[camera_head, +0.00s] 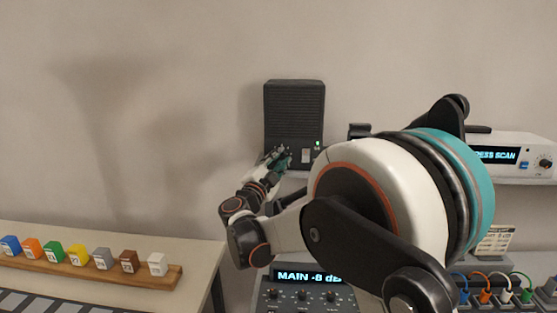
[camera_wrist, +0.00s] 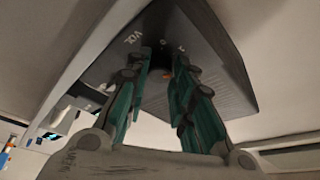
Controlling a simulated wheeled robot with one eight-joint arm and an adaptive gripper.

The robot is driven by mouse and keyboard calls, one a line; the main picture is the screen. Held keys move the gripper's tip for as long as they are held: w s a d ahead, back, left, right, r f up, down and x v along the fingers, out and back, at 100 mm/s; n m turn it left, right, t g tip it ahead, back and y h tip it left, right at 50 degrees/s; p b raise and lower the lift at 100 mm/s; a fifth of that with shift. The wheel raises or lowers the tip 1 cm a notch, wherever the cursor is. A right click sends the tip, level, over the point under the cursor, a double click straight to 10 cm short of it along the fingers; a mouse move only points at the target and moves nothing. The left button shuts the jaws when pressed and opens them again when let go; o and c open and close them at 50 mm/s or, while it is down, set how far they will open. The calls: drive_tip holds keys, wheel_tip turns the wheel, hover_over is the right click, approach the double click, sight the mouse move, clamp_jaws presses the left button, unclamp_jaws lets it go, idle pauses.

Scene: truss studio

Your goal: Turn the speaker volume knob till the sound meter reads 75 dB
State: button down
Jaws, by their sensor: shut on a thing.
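The dark speaker (camera_head: 294,112) stands on a shelf against the wall in the head view. In the wrist view its dark front face (camera_wrist: 208,50) fills the upper middle, with a white VOL label. My gripper (camera_head: 279,158) is at the speaker's lower left. Its teal fingers (camera_wrist: 160,68) are shut on the dark volume knob (camera_wrist: 160,75), which is mostly hidden between them. The knob's angle cannot be read. I cannot make out a dB reading on any sound meter; a small light-coloured device (camera_head: 306,156) sits at the speaker's lower right near a green light.
A mixer panel (camera_head: 307,279) below reads MAIN -8 dB. My arm covers much of the right side. A white device (camera_head: 515,157) with a blue display stands at right. Coloured cubes sit on a wooden rail (camera_head: 95,268) at left. Coloured cables lie at lower right.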

drive_tip(key=shift+r+m+g+p, duration=0.1)
drive_tip(key=shift+m+g+p, duration=0.5)
drive_tip(key=shift+m, duration=1)
drive_tip(key=shift+r+m+g+p, duration=0.1)
drive_tip(key=shift+m+g+p, duration=0.45)
drive_tip(key=shift+m, duration=1.05)
drive_tip(key=c, duration=1.4)
unclamp_jaws()
drive_tip(key=shift+o, duration=0.2)
drive_tip(key=shift+s+a, duration=0.1)
drive_tip(key=v, duration=1.2)
